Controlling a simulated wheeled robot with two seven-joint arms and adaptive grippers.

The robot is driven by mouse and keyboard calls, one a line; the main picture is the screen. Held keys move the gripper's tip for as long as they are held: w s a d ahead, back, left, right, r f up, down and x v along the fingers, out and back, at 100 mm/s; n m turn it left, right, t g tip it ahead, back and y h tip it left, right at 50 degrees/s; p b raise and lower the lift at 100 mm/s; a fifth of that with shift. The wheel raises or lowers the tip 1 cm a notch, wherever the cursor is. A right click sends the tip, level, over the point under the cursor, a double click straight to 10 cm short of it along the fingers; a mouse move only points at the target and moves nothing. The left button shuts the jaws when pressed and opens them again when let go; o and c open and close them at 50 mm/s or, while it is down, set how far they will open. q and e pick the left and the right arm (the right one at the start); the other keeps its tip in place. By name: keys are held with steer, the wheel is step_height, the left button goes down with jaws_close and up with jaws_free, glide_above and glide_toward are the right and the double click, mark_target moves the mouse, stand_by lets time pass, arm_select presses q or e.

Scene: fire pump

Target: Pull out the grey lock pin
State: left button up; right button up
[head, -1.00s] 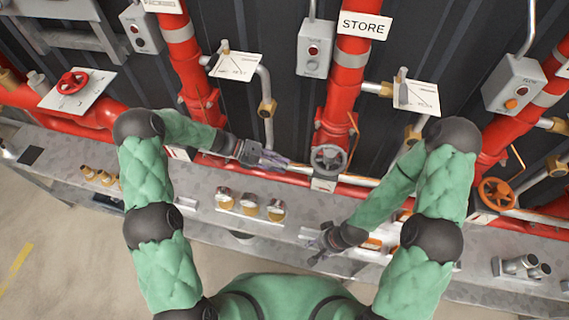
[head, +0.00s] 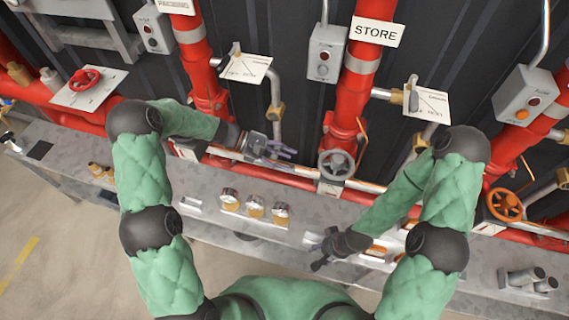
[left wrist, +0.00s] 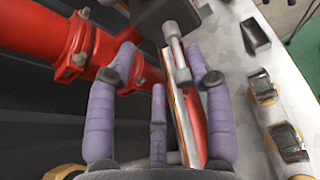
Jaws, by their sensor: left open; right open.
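A grey pin-like part (left wrist: 174,42), a short rod with a small crossbar, juts from a dark block in the left wrist view. I take it for the lock pin; in the head view I cannot make it out. My left gripper (head: 286,151) is open, left of the grey handwheel (head: 337,164) on the red pipe. In the left wrist view its purple fingers (left wrist: 160,75) are spread, and the pin lies ahead between the outer tips, with no clear contact. My right gripper (head: 316,252) is open and low over the grey bench, apart from the pin.
Three gauges (head: 255,207) stand on the grey bench (head: 205,180). Red pipes run upright and along the wall. A grey switch box (head: 327,53), tag plates (head: 246,68) and an orange handwheel (head: 504,204) surround the work area.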

arm_select(q)
steer(key=shift+r, duration=1.9)
steer(key=shift+s, duration=0.1)
